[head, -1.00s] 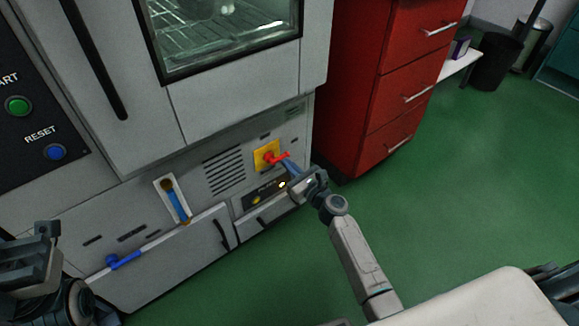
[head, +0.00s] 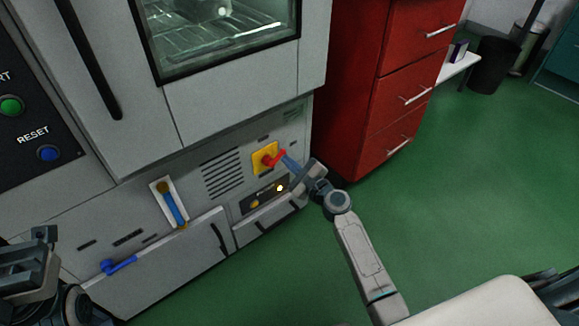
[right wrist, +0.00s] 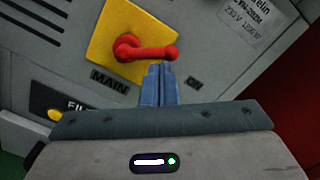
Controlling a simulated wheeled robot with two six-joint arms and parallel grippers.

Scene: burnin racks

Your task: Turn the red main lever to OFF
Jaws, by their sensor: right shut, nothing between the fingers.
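The red main lever (head: 273,159) sits on a yellow square plate (head: 260,168) low on the grey cabinet front. In the right wrist view the lever (right wrist: 150,53) reaches from its round hub to a knob at the right, roughly level in the picture. My right gripper (head: 286,160) is shut and empty. Its blue fingertips (right wrist: 160,68) are at the lever's knob end, just below it in the wrist view; I cannot tell whether they touch. My left gripper (head: 47,236) is at the left edge, its fingers unclear.
A blue-handled lever (head: 174,207) and a lower blue handle (head: 119,265) are left of the plate. A small panel with a lit lamp (head: 280,188) lies below it. A red drawer cabinet (head: 365,100) stands close right. Green floor (head: 460,210) is open.

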